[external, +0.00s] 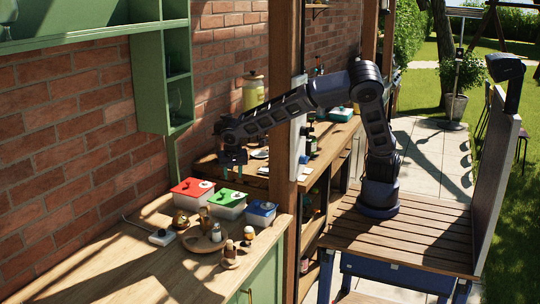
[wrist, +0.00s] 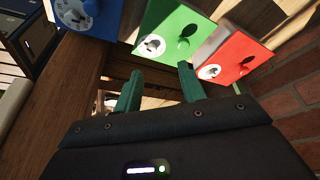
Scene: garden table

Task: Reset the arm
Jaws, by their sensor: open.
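My gripper (external: 234,160) is at the end of my arm, which reaches left from its base over the wooden counter. It hangs above and behind the lidded boxes, near the brick wall. In the wrist view my gripper (wrist: 158,88) shows two green fingers, apart, with nothing between them. The green-lidded box (wrist: 170,35) lies just beyond the fingertips in that view, with the red-lidded box (wrist: 232,55) to its right and the blue-lidded box (wrist: 88,15) to its left. I cannot tell the exact gap to the boxes.
A round wooden tray (external: 205,243) with small shakers stands on the front counter (external: 130,270). A wooden post (external: 285,110) stands close to my arm. A green shelf (external: 150,80) hangs on the brick wall (external: 60,130). The counter's front left is mostly clear.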

